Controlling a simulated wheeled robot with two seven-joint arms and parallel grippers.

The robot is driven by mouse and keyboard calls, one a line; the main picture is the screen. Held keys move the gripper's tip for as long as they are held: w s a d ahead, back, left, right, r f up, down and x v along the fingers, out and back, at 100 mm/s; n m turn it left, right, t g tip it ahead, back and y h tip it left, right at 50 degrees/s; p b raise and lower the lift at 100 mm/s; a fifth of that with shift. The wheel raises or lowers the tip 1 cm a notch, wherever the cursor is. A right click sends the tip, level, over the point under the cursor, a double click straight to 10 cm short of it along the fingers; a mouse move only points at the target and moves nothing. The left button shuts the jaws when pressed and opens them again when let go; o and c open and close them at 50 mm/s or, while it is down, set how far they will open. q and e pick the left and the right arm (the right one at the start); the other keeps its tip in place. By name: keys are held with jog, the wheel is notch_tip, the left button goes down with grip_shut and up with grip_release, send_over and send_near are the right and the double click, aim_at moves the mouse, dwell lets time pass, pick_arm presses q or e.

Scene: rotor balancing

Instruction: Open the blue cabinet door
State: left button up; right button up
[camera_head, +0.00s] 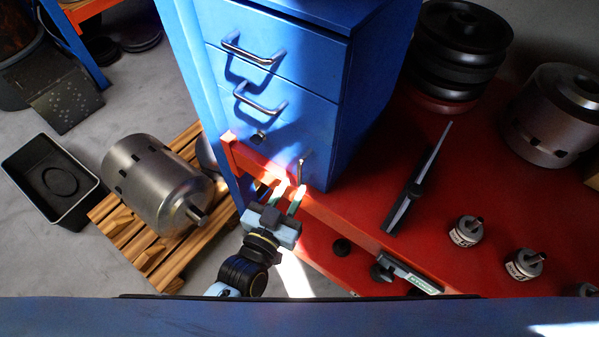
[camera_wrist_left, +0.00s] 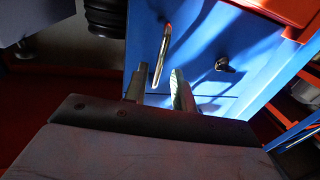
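The blue cabinet (camera_head: 318,125) stands at the top middle of the head view, with a lower door (camera_head: 272,150) below two drawers. The door looks shut. Its upright silver handle (camera_head: 303,168) is near the door's right edge; it also shows in the left wrist view as a silver bar (camera_wrist_left: 161,55). My left gripper (camera_head: 290,191) is just below and in front of the handle. In the wrist view its two fingers (camera_wrist_left: 158,88) are apart, and one end of the handle appears between them. I cannot tell whether they touch it. My right gripper is out of view.
A dark round knob (camera_head: 259,137) is on the cabinet front. A red bench (camera_head: 375,150) with an orange-red front rail (camera_head: 335,222) lies near my gripper. A metal rotor (camera_head: 155,185) rests on a wooden pallet (camera_head: 150,250) at left. Black discs (camera_head: 460,40) stand at right.

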aim_at(299, 178)
pick_arm(q)
jog(key=x, duration=0.5)
grip_shut()
